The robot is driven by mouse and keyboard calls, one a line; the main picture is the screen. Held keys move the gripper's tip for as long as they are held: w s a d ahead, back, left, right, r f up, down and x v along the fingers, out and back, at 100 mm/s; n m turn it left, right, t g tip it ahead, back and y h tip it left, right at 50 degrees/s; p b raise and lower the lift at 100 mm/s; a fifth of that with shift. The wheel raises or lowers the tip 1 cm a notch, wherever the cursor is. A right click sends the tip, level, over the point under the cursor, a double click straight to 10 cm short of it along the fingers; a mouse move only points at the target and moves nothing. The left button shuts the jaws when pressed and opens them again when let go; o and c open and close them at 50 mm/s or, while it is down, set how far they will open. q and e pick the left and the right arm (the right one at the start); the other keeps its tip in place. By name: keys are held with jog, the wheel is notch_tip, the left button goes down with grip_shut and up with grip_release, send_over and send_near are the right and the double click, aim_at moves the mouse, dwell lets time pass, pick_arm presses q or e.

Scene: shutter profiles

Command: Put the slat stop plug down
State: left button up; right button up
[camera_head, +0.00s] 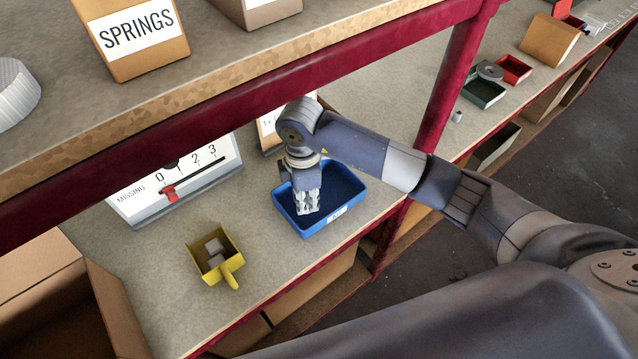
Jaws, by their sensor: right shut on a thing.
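My right gripper (309,203) reaches down into the blue bin (348,223) on the lower shelf, its fingertips within or just above the bin's opening. The gripper is shut on the slat stop plug, which is too small and too covered by the fingers to make out. The bin has a white label on its front wall, and its floor looks dark and empty where it shows. My left gripper is not in view.
A yellow scoop-like container (234,268) with grey pieces stands left of the bin. Behind is a sliding-scale board (190,180) marked 0 to 3. A red shelf beam (230,120) runs above my arm. Bare shelf surface lies between scoop and bin.

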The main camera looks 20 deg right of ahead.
jog(key=w+d, duration=0.2)
jog(key=shift+w+d+f+p, duration=0.1)
jog(key=shift+w+d+p, duration=0.15)
jog(key=shift+d+p, duration=0.1)
jog(key=shift+w+d, duration=0.75)
jog(key=shift+d, duration=0.1)
notch_tip(320, 180, down, 4)
jog(key=shift+w+r+p, duration=0.1)
jog(key=shift+r+p, duration=0.1)
jog(key=shift+p, duration=0.65)
jog(key=shift+f, duration=0.2)
jog(key=o, duration=0.7)
jog(key=shift+f, duration=0.1)
jog(key=shift+r, duration=0.3)
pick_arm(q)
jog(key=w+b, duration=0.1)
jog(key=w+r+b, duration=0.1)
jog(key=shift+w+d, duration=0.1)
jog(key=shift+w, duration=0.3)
pick_arm(e)
notch_tip(320, 180, up, 12)
